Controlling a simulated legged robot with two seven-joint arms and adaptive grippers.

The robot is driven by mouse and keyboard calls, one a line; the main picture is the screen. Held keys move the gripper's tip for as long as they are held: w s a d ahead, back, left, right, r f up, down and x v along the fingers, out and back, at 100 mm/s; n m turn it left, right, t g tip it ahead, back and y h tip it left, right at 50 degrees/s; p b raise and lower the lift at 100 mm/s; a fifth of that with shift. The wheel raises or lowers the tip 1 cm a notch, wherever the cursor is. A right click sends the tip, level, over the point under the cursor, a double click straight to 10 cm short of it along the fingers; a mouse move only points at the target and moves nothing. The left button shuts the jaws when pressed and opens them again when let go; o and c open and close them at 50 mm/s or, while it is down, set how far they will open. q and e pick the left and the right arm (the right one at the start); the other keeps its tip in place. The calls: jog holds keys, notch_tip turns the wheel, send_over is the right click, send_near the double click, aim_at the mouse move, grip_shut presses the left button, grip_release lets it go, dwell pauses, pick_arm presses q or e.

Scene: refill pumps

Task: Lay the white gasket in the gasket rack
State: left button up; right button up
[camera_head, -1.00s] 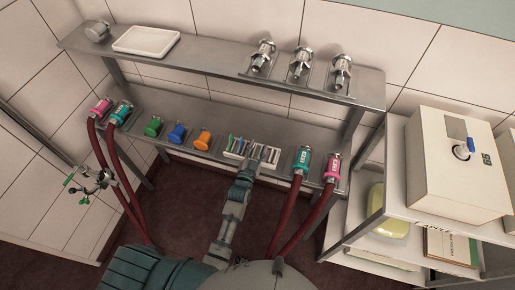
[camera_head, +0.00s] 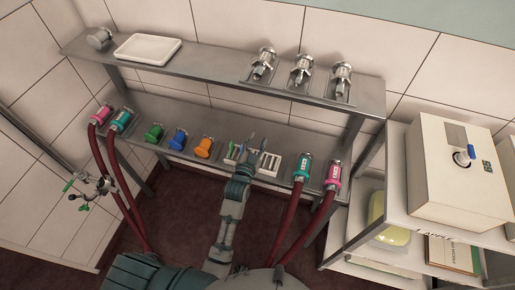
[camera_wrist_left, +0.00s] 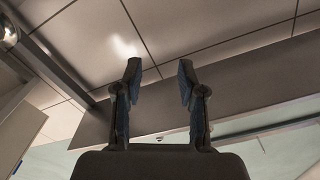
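The white slotted rack (camera_head: 273,166) sits on the lower shelf between the orange part and the teal-banded fitting. It appears to be the gasket rack. My left gripper (camera_head: 251,148) is in front of it and covers its middle. In the left wrist view my left gripper (camera_wrist_left: 157,85) has its two dark fingers apart, with nothing between them. I cannot make out the white gasket in any view; the gripper may hide it.
A white tray (camera_head: 148,49) and several metal fittings (camera_head: 302,69) stand on the upper shelf (camera_head: 205,70). Green (camera_head: 154,132), blue (camera_head: 177,137) and orange (camera_head: 204,148) parts sit left of the rack. Red hoses hang at both sides. A white box (camera_head: 458,170) stands right.

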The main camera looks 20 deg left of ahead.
pick_arm(q)
jog(key=shift+r, duration=0.45)
